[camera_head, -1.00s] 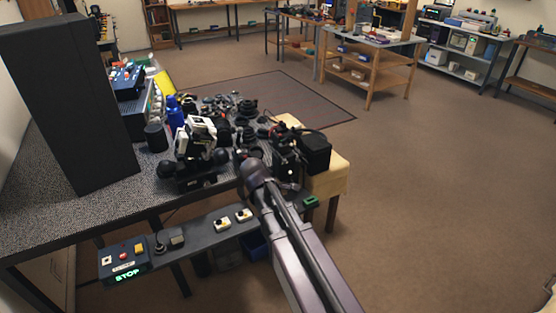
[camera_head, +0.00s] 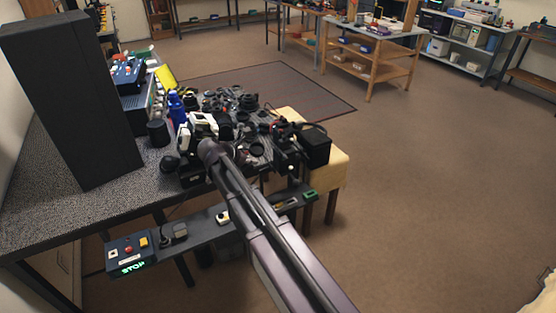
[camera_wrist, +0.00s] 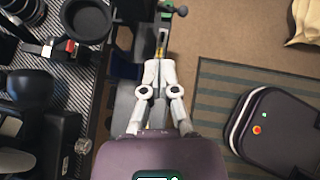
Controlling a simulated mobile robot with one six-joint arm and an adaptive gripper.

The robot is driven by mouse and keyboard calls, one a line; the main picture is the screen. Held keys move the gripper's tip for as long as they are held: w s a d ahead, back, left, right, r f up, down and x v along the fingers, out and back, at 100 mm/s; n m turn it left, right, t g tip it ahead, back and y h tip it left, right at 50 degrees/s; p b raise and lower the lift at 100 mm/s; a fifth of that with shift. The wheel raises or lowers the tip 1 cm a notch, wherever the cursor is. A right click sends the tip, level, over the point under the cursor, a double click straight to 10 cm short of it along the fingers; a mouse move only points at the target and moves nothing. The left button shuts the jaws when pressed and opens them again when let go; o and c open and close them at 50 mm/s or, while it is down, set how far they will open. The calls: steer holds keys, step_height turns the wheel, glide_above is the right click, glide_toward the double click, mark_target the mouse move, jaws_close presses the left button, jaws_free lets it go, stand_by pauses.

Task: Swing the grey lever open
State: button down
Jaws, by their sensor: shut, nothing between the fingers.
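In the head view my arm hides the gripper.
The bench (camera_head: 70,200) carries a tall black panel (camera_head: 75,100) and many black camera parts. Open floor (camera_head: 440,190) lies to the right.

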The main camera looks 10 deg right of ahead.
steer(key=shift+f, duration=0.1)
steer(key=b, duration=0.6)
glide_toward(281, 153)
steer(key=shift+d+f, duration=2.4)
steer(key=shift+f, duration=0.5)
steer(key=shift+s, duration=0.15)
steer(key=shift+d+n+y, duration=0.2)
steer(key=shift+n+y, duration=0.1)
steer(key=shift+s+t, duration=0.1)
steer(key=shift+t, duration=0.2)
